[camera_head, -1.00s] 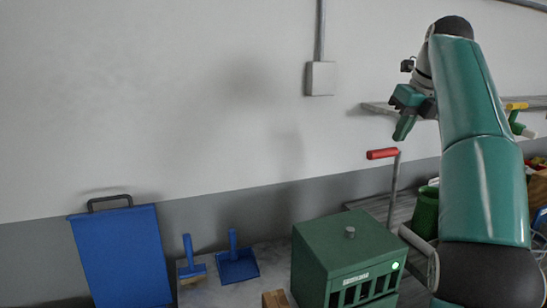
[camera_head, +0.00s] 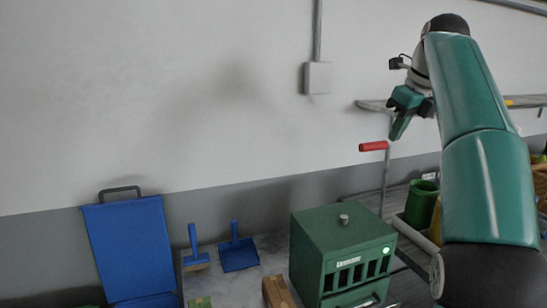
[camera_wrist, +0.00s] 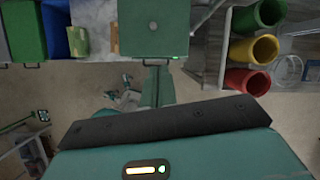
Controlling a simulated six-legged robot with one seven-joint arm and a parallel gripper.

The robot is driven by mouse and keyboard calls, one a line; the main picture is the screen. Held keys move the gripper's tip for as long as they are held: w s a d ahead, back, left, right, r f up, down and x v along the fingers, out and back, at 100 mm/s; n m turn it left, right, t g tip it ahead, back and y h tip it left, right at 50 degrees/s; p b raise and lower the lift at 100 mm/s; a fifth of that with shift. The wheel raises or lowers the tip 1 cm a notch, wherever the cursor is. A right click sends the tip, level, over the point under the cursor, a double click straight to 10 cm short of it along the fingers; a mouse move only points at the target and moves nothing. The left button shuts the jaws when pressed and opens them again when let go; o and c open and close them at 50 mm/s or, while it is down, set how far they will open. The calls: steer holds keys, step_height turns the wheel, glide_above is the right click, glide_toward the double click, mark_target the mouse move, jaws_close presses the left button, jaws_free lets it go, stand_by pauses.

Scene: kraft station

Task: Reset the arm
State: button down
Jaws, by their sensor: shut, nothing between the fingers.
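My gripper (camera_head: 401,124) is at the upper right in the head view, at the end of my raised teal arm. Its fingers point down and appear together, with nothing seen between them. It hangs in the air in front of the wall, above and right of the green box (camera_head: 335,245). In the wrist view, my teal gripper body and a dark bar fill the lower part, and the fingertips cannot be made out.
A red-handled crank (camera_head: 374,146) rises behind the green box, which also shows in the wrist view (camera_wrist: 152,28). A blue panel (camera_head: 131,250), a blue brush (camera_head: 194,245) and a blue dustpan (camera_head: 240,253) are at left. Colored bins (camera_wrist: 265,48) and a shelf (camera_head: 375,104) are at right.

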steer(key=s+a+f+n+t, duration=0.1)
steer(key=s+a+f+n, duration=0.35)
steer(key=s+n, duration=0.35)
steer(key=s+a+f+n, duration=0.4)
steer(key=s+f+n, duration=0.1)
steer(key=s+n, duration=0.3)
steer(key=s+a+f+n, duration=0.1)
steer(key=s+f+n, duration=0.5)
steer(key=f, duration=0.3)
steer(key=s+a+f+n+h, duration=0.1)
steer(key=s+a+f+n, duration=0.1)
steer(key=s+f+n, duration=0.5)
step_height(320, 180, down, 3)
steer(key=shift+s+a+h, duration=0.15)
steer(key=shift+s+h, duration=0.15)
steer(key=shift+s, duration=0.5)
